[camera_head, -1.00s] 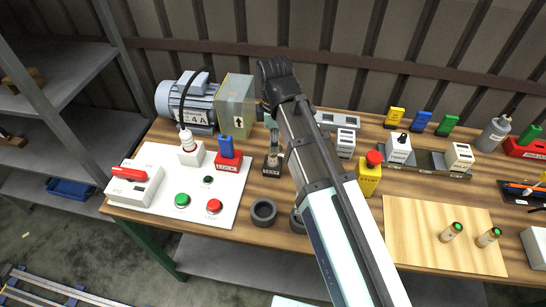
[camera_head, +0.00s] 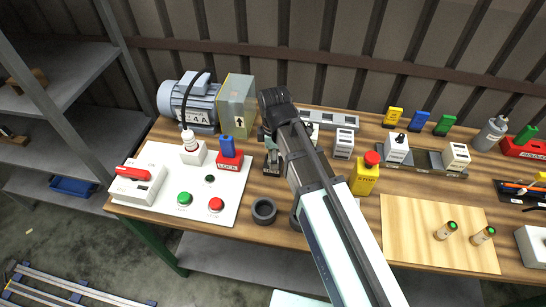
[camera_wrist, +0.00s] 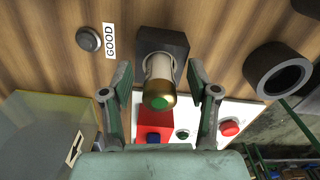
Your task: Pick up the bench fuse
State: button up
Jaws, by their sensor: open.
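The bench fuse (camera_wrist: 158,82), a cream cylinder with a gold cap and a green dot on its end, stands in a dark square holder (camera_wrist: 176,42) in the wrist view. My gripper (camera_wrist: 159,74) is open, with one finger on each side of the fuse. Gaps show between the fingers and the fuse, so they do not grip it. In the head view, my gripper (camera_head: 268,133) is over the dark holder (camera_head: 272,164), and my arm hides most of the fuse there.
A control panel (camera_head: 155,203) with a red lock block (camera_head: 229,161) lies left of the holder. A greenish box (camera_head: 238,100) and a motor (camera_head: 190,101) stand behind it. A dark ring (camera_head: 264,211) lies in front.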

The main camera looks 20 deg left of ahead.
grip_shut()
jog(key=shift+r, duration=0.1)
dwell(0.4)
